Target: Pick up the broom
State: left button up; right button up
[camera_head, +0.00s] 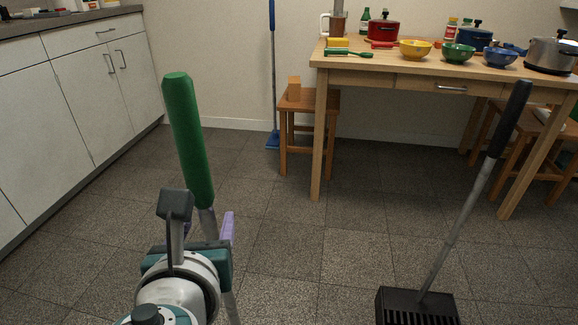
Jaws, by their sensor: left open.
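A tall handle with a thick green grip (188,140) and a grey pole rises in the left foreground, leaning slightly left; it appears to be the broom, but its lower end is hidden or out of frame. My left gripper (216,232) is open at the pole, just below the green grip. I cannot tell whether the finger touches the pole. My right gripper is not in view.
A dustpan (418,308) with black handle stands at right. A blue mop (272,75) leans on the back wall by a stool (298,105). A wooden table (400,71) holds bowls and pots. White cabinets (75,95) line the left. The middle floor (270,220) is clear.

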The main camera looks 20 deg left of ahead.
pick_arm(q)
jog(key=b+x, duration=0.1)
jog(key=x, duration=0.1)
jog(key=b+x, duration=0.1)
jog(key=x, duration=0.1)
jog(key=shift+f, duration=0.3)
jog(key=shift+w+a, duration=0.15)
jog(key=shift+w, duration=0.15)
jog(key=shift+c, duration=0.3)
grip_shut()
